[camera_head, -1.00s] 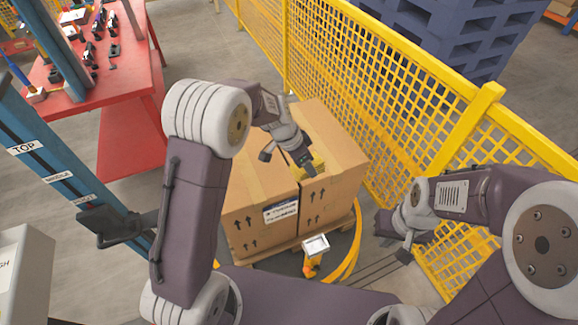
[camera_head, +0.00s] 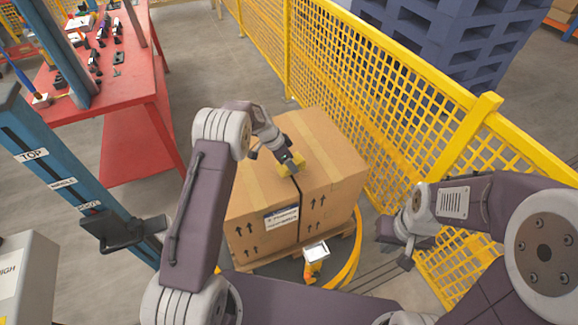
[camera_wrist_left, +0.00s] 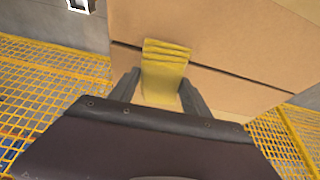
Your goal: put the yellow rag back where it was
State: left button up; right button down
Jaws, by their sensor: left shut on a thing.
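The yellow rag (camera_head: 285,161) is at the tops of the cardboard boxes (camera_head: 335,152), near the seam between them. It also shows in the left wrist view (camera_wrist_left: 165,65), folded and ribbed, between the two dark fingers. My left gripper (camera_head: 291,167) is shut on the rag, over the boxes; its fingers also show in the left wrist view (camera_wrist_left: 160,90). I cannot tell whether the rag touches the cardboard. My right gripper (camera_head: 395,240) hangs to the right of the boxes, apart from them; its finger opening is unclear.
The boxes stand on a wooden pallet (camera_head: 262,262) inside a yellow ring (camera_head: 347,272). Yellow mesh fencing (camera_head: 390,110) runs close along the right. A red workbench (camera_head: 125,75) with tools is at the back left. A blue post (camera_head: 50,170) stands at the left.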

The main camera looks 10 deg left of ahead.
pick_arm(q)
notch_tip(320, 180, down, 3)
jog(key=shift+r, duration=0.1)
jog(key=shift+f+b, duration=0.55)
jog(key=shift+b, duration=0.15)
jog(key=o, duration=1.3)
jog(key=shift+r, duration=0.1)
